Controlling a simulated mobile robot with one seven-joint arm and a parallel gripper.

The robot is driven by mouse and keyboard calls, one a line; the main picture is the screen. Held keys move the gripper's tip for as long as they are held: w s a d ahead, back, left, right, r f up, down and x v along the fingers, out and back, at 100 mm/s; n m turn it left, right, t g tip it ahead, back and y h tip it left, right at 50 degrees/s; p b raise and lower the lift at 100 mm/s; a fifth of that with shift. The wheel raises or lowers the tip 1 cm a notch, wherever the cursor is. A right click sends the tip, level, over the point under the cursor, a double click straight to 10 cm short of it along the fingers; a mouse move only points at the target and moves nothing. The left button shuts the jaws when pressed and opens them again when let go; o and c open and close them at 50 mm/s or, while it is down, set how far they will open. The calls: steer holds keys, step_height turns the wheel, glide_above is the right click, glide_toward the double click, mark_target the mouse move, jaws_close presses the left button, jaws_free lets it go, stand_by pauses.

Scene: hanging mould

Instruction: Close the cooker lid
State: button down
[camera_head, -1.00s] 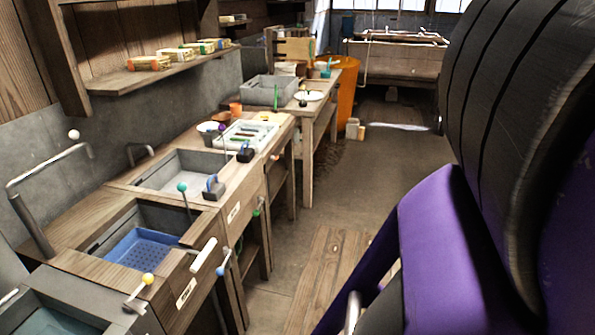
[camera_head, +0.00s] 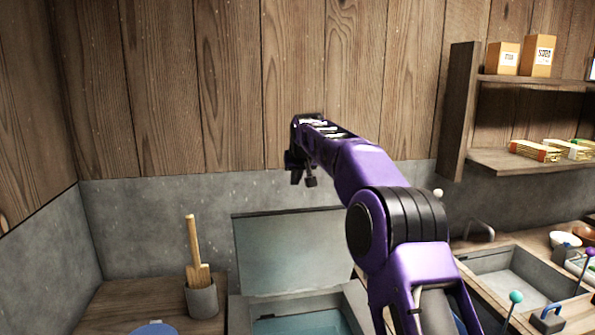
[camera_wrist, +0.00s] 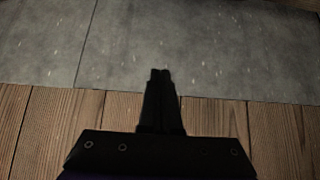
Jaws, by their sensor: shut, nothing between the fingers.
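The cooker (camera_head: 240,315) is a grey box set in the counter at the bottom centre of the head view. Its lid (camera_head: 285,255) stands open, nearly upright in front of the grey back wall. Bluish-green content shows inside, and the cooker's front is cut off by the frame. My gripper (camera_head: 305,179) is raised above the lid, near the wooden wall, with nothing held. In the wrist view my gripper (camera_wrist: 161,73) shows its fingers together against grey wall and wood planks. The lid is not visible in the wrist view.
A grey cup (camera_head: 202,300) with wooden utensils stands left of the cooker. A blue round thing (camera_head: 153,328) is at the bottom edge. A sink (camera_head: 515,280) lies to the right. A wooden shelf (camera_head: 520,160) with boxes is at the upper right.

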steer(key=shift+s+d, duration=0.25)
steer(key=shift+s, duration=0.65)
steer(key=shift+s+d, duration=0.25)
steer(key=shift+s, duration=0.6)
steer(key=shift+s+f+b, duration=0.1)
steer(key=shift+s+b, duration=0.05)
steer(key=shift+b, duration=0.3)
